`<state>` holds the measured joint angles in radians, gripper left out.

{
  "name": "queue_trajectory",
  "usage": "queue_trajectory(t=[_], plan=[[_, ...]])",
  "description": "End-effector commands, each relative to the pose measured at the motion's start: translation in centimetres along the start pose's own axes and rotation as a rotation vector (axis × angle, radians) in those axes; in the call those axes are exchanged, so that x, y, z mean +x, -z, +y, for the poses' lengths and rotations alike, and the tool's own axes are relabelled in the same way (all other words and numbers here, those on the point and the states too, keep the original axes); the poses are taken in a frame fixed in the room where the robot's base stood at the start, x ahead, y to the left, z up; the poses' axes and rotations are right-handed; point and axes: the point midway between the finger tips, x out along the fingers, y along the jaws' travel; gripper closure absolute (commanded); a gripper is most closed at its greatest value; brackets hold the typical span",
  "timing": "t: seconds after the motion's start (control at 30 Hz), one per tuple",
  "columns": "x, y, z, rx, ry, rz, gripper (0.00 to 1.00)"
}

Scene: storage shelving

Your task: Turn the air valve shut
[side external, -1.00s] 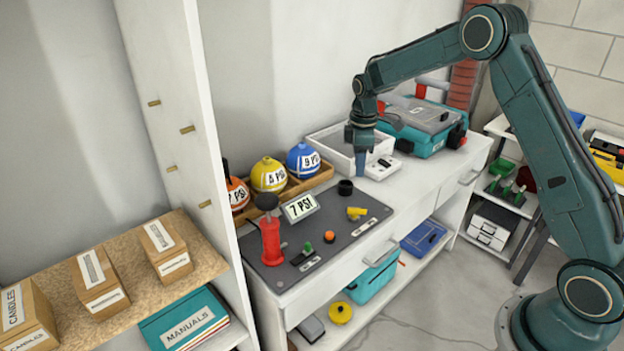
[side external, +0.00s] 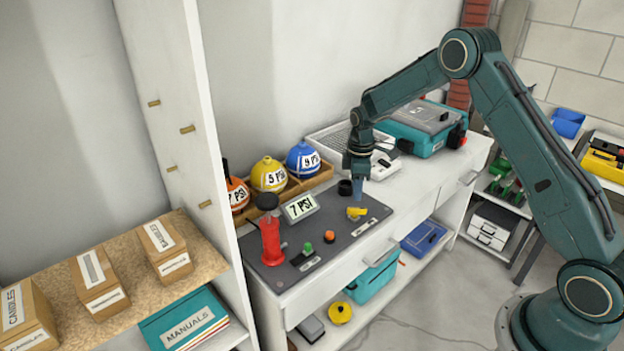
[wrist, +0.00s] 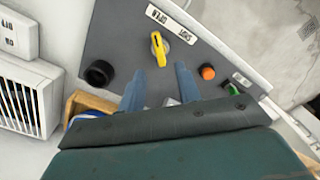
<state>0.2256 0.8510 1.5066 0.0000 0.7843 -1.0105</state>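The yellow air valve handle (side external: 357,211) sits on the dark grey panel (side external: 335,240), near its back right. My gripper (side external: 357,190) points down just above the valve. In the wrist view its two blue fingers (wrist: 160,88) are apart with nothing held between them, and the handle is ahead of the fingertips.
A red cylinder (side external: 271,243) with a black knob, an orange button (side external: 329,236), a green button (side external: 308,248) and a black cup-like piece (side external: 345,187) stand on the panel. Labelled balls (side external: 303,158) sit in a wooden tray behind. A teal case (side external: 425,130) is at the back right.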

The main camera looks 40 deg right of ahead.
Motion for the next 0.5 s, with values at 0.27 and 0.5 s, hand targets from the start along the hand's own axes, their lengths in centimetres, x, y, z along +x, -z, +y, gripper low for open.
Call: queue_trajectory(t=[0.27,0.5], plan=[[4.1,0.0,-0.1,0.000,0.002,-0.001,0.66],[6.1,0.0,0.0,0.000,0.001,0.000,0.66]])
